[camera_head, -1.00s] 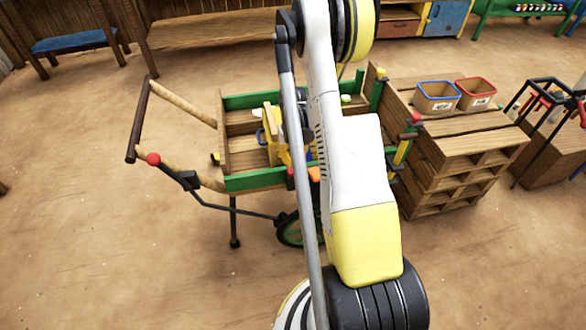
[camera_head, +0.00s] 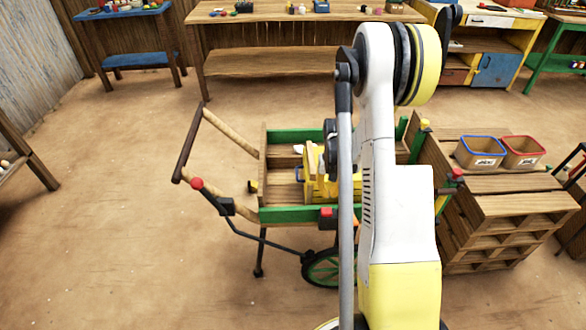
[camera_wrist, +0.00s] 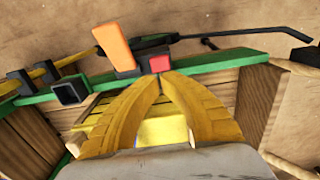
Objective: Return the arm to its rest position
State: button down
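My arm (camera_head: 395,220) rises through the middle of the head view and bends back at a large yellow and black joint. In the wrist view, my gripper (camera_wrist: 160,77) shows as two yellow fingers whose tips come together, with nothing seen between the tips. It points over the green-edged wooden cart (camera_head: 290,214), whose green rim also shows in the wrist view (camera_wrist: 215,62). In the head view, my arm hides part of the cart, and I cannot make out the fingers clearly there.
Yellow parts (camera_head: 313,165) stand inside the cart. A wooden crate stack (camera_head: 520,207) at right carries a blue-rimmed bin (camera_head: 480,152) and a red-rimmed bin (camera_head: 524,153). A long bench (camera_head: 260,63) and a blue table (camera_head: 125,22) stand behind.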

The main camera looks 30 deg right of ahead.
jog(key=a+r+n+t+h, duration=0.1)
jog(key=a+r+n+t, duration=0.1)
jog(key=a+r, duration=0.65)
jog(key=a+r+n+t, duration=0.1)
jog(key=a+r, duration=0.5)
jog(key=r, duration=0.5)
jog(key=s+a+r+n+t, duration=0.1)
jog(key=s+a+r+t, duration=0.1)
jog(key=s+a+r, duration=0.2)
jog(key=s+a+r+n+t+y, duration=0.1)
jog(key=s+a+r+n+t, duration=0.1)
jog(key=s+a+r, duration=0.2)
jog(key=s+a, duration=0.3)
jog(key=a, duration=0.3)
jog(key=shift+s+a, duration=0.35)
jog(key=shift+a, duration=0.05)
